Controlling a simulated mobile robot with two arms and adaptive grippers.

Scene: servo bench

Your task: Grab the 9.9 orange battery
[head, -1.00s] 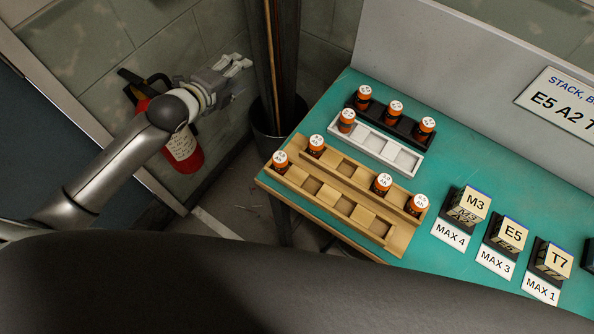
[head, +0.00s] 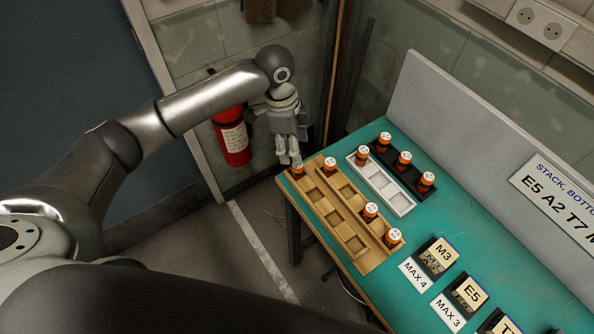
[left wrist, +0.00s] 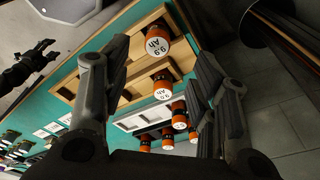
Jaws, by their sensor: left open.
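An orange battery (head: 297,173) with a white top sits at the near-left end of the wooden tray (head: 364,266). In the left wrist view my left gripper (left wrist: 160,58) is open, with no visible grip on the battery. A dark gripper (left wrist: 30,66), seemingly my right one, shows small at the left; its jaw state is unclear.
More orange batteries stand in the wooden tray, the white tray (head: 388,194) and the black tray (head: 412,172). Labelled blocks (head: 438,256) stand on the teal bench (head: 430,222). A fire extinguisher (head: 232,135) is by the wall behind my left arm.

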